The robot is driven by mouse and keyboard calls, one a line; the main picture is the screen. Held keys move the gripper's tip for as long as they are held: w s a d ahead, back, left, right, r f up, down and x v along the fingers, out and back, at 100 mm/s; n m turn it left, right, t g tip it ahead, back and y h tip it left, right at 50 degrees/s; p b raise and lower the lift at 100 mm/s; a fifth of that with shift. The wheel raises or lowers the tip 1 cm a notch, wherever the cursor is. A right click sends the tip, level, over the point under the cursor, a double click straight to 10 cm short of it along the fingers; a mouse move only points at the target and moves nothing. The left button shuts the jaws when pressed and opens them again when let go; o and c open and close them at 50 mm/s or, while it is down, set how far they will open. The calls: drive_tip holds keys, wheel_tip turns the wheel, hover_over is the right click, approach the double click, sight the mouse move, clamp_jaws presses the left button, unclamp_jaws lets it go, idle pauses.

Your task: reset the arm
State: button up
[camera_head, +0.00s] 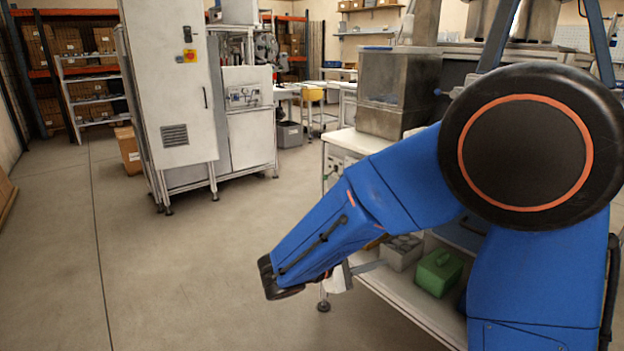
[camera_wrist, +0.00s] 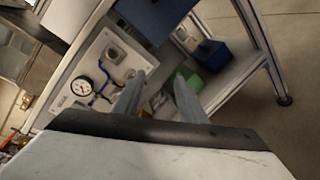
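My blue arm reaches down and to the left across the right half of the head view. My gripper (camera_head: 348,275) shows only in part there, behind the arm's wrist, in front of the lower shelf of a workbench. In the wrist view both fingers of my gripper (camera_wrist: 158,94) are visible. They stand apart with nothing held between them, so the gripper is open and empty. No tape reel can be made out in either view.
A workbench (camera_head: 342,137) stands close on the right, with a grey bin (camera_head: 401,252) and a green box (camera_head: 438,272) on its lower shelf. The wrist view shows a pressure gauge (camera_wrist: 82,87) on a panel. A white cabinet (camera_head: 168,85) stands farther back.

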drive_tip(key=s+d+f+m+g+y, duration=0.1)
drive_tip(key=s+d+m+g+y, duration=0.5)
drive_tip(key=s+d, duration=0.75)
drive_tip(key=s+a+r+m+t+y, duration=0.1)
drive_tip(key=s+a+m+t+y, duration=0.1)
drive_tip(key=s+m+y, duration=0.4)
drive_tip(key=s+t+y, duration=0.1)
drive_tip(key=s+y, duration=0.1)
drive_tip(key=s, duration=0.2)
drive_tip(key=shift+s+a+r+m, duration=0.2)
drive_tip(key=shift+s+a+m, duration=0.1)
drive_tip(key=shift+s, duration=0.1)
idle(0.4)
